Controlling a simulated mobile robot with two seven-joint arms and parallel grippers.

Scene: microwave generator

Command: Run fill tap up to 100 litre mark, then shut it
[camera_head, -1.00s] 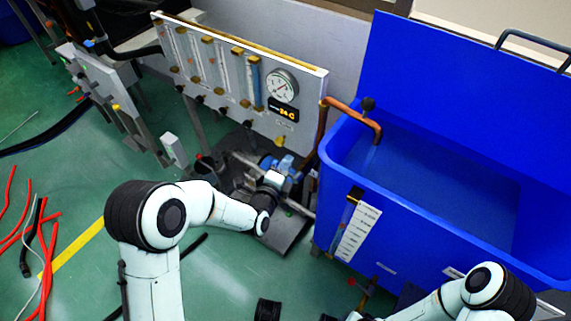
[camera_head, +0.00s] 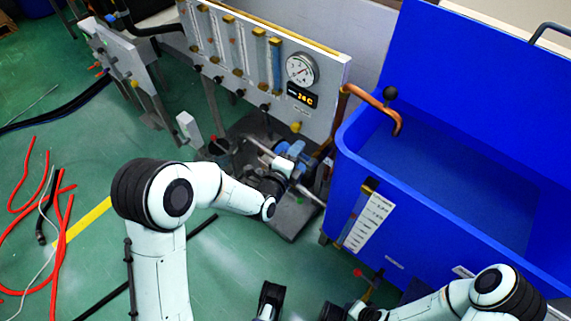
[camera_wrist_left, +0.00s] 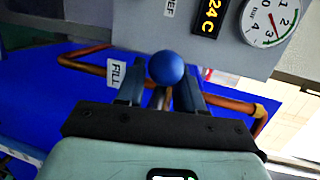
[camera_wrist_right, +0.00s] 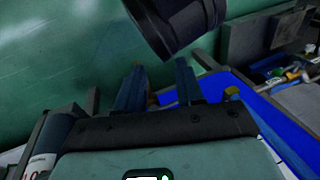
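In the left wrist view a blue ball knob (camera_wrist_left: 166,68) shows at the mouth of my left gripper (camera_wrist_left: 160,88), whose fingers stand apart on either side; contact cannot be made out. A white FILL label (camera_wrist_left: 116,76) and copper pipe (camera_wrist_left: 90,66) are close by. In the head view my left gripper (camera_head: 292,158) is low in front of the gauge panel (camera_head: 335,90). The blue tank (camera_head: 352,152) has a white scale (camera_head: 368,222) on its front; its marks are too small to read. My right gripper (camera_wrist_right: 158,85) is open and empty.
Red hoses (camera_head: 62,235) lie on the green floor at left. A dark cylinder (camera_wrist_right: 175,25) is close ahead of my right gripper.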

